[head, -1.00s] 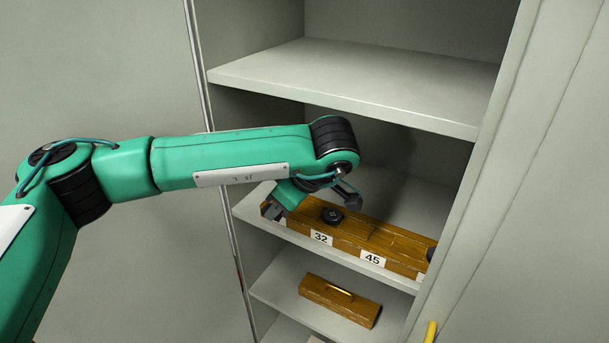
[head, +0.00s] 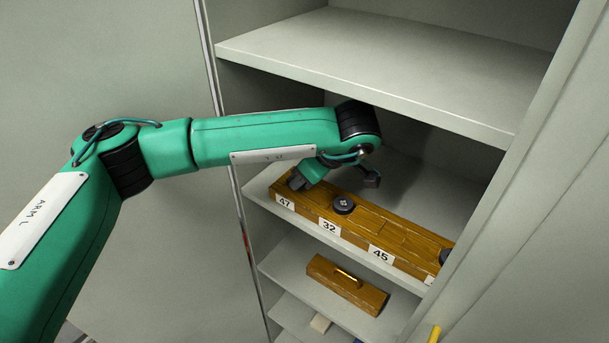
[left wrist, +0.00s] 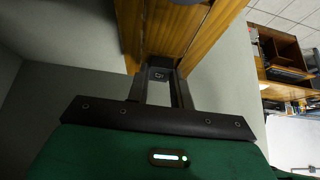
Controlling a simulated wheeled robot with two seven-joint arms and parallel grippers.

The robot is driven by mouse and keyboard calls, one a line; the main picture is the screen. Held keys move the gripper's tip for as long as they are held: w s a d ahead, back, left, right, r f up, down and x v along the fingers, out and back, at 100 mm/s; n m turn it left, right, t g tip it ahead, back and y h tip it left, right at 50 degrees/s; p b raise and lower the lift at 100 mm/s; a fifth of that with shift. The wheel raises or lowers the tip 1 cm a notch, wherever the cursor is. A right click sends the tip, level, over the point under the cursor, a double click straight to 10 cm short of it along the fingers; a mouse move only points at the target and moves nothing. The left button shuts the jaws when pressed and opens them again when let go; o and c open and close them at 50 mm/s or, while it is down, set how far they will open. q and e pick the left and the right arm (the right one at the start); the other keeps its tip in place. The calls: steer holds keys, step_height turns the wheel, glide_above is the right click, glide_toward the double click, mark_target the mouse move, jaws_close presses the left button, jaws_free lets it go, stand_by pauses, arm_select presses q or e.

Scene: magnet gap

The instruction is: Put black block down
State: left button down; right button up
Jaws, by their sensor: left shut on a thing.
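My left gripper (head: 298,183) is over the left end of a long wooden rack (head: 398,247) on the middle shelf. In the left wrist view its fingers (left wrist: 159,80) are shut on a small dark block (left wrist: 159,74), the black block, between the tips. The wooden rack (left wrist: 197,45) runs away beyond them. In the head view the block cannot be told apart from the dark fingers. Whether it touches the rack is unclear. The rack's front carries labels 47, 32 and 45. My right gripper is not in view.
A round black knob (head: 343,204) sits on the rack, right of my gripper. Another dark round thing (head: 446,257) is at its right end. A shelf (head: 380,75) hangs above my wrist. A wooden box with a brass handle (head: 346,285) lies on the shelf below.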

arm_select(q)
steer(key=shift+a+f, duration=0.1)
steer(key=shift+f, duration=0.15)
steer(key=c, duration=1.3)
jaws_free()
steer(key=shift+w, duration=0.1)
steer(key=shift+c, duration=0.2)
steer(key=shift+o, duration=0.7)
steer(key=shift+r, duration=0.25)
steer(key=shift+d+r, duration=0.15)
steer(key=shift+d, duration=0.1)
steer(key=shift+b+v, duration=0.55)
steer(key=shift+v, duration=0.65)
steer(key=s+d+b, duration=0.1)
steer(key=s+d, duration=0.1)
steer(key=d, duration=0.1)
steer(key=s+d+b, duration=0.1)
steer(key=s+d, duration=0.1)
steer(key=s+d+b, duration=0.1)
steer(key=s+d, duration=0.1)
steer(key=d, duration=0.1)
steer(key=shift+s+d+b, duration=0.2)
steer(key=shift+d+b, duration=0.15)
steer(key=shift+b, duration=0.05)
steer(key=shift+s+d, duration=0.45)
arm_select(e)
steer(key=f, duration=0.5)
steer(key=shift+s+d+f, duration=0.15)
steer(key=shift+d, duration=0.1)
